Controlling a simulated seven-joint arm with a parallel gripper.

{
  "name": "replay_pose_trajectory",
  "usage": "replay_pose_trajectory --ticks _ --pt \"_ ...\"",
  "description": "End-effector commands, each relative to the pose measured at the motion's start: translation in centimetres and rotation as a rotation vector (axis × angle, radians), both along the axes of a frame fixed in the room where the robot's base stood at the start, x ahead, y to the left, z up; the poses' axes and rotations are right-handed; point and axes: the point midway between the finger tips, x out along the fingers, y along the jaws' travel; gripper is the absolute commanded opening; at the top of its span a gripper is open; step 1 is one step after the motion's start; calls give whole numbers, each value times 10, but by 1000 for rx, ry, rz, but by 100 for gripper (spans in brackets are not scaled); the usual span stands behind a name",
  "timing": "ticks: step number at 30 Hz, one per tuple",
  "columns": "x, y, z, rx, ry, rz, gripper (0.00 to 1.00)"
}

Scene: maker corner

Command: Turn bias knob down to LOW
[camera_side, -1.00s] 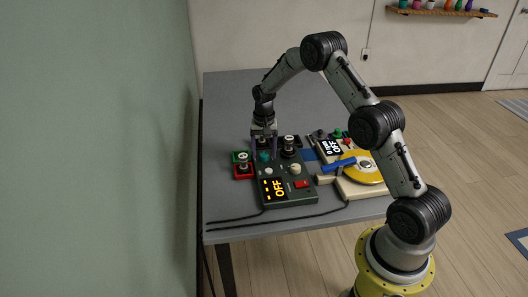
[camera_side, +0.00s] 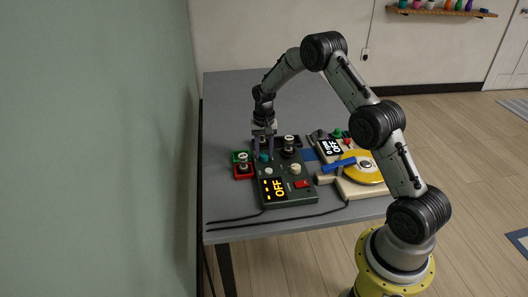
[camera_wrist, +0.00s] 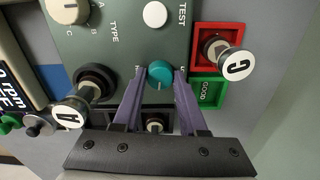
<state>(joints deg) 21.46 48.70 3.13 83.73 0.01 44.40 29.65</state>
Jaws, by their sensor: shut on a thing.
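The teal knob (camera_wrist: 159,73) sits on the dark green tester box (camera_side: 296,198); it also shows in the side view (camera_side: 264,157). My gripper (camera_wrist: 160,76) points down over it, with one purple finger on each side, shut on the knob. In the side view my gripper (camera_side: 263,153) is at the box's far left part. A white pointer line on the knob faces toward the gripper body in the wrist view. Small letters beside the knob are partly hidden by the fingers, and I cannot read a full label.
Near the knob are a white TEST button (camera_wrist: 155,14), a cream TYPE knob (camera_wrist: 68,10) and a tube marked A (camera_wrist: 70,112). A tube marked C (camera_wrist: 236,64) stands in a red tray (camera_wrist: 203,32) beside a green GOOD tray (camera_wrist: 209,92). A yellow disc (camera_side: 362,174) lies right.

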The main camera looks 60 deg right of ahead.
Motion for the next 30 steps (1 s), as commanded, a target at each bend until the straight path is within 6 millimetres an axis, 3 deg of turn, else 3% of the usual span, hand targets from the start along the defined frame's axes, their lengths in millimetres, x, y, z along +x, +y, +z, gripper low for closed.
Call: replay_pose_trajectory --ticks 30 --pt "0 0 1 -1 0 888 0"
